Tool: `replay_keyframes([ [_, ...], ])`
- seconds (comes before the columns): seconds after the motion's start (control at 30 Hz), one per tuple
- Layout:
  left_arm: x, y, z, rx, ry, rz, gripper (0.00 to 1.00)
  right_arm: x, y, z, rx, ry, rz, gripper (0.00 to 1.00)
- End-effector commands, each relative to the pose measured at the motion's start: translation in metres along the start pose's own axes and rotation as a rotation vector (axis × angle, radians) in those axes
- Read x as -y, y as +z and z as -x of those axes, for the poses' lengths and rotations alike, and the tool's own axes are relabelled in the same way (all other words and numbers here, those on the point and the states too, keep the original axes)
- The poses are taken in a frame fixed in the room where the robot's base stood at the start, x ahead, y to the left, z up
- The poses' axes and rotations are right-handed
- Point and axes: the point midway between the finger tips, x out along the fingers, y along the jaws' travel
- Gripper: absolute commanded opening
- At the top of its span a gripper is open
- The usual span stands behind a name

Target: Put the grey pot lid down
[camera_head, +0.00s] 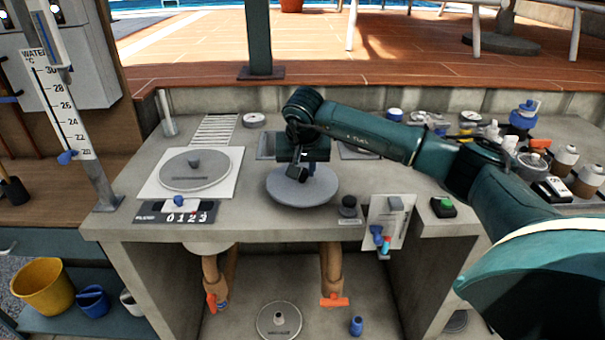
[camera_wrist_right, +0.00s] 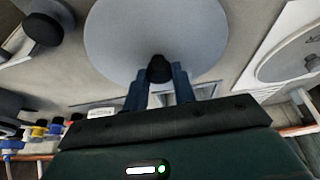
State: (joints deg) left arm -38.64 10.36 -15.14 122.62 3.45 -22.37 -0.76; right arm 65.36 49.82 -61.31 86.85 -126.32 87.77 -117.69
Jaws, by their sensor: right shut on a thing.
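The grey pot lid (camera_head: 313,190) is a round flat disc at the middle of the concrete counter. It also shows in the right wrist view (camera_wrist_right: 155,30), with a small black knob (camera_wrist_right: 158,67) at its near side in that picture. My right gripper (camera_head: 300,174) comes down from above onto the lid, and its fingers are shut on the knob. The lid looks level. It hides the counter under it, and I cannot tell whether it touches the counter. My left gripper is not in view.
Left of the lid, another grey round cover (camera_head: 205,182) lies on a white square plate (camera_head: 150,187). A black knob (camera_head: 348,206) and a green button box (camera_head: 443,207) stand to the right. Bottles and small items crowd the far right. The counter (camera_head: 250,222) has a front edge close by.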

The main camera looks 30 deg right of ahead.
Motion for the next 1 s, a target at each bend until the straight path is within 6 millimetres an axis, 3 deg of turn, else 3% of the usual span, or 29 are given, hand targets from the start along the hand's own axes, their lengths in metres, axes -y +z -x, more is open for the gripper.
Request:
replay_keyframes([
  [0.1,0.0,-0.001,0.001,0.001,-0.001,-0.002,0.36,0.0,0.006,-0.014,0.002,0.0,0.0,0.0],
  [0.47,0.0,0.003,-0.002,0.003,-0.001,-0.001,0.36,0.0,0.008,-0.019,0.0,0.0,0.0,0.0],
  [0.5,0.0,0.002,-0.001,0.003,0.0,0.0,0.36,0.0,0.008,-0.019,0.0,0.0,0.0,0.28],
  [0.77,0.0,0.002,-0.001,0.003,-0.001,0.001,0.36,0.0,0.008,-0.018,0.001,0.0,0.0,0.48],
  [1.0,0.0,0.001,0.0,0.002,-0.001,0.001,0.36,0.0,0.007,-0.017,0.001,0.0,0.0,0.48],
])
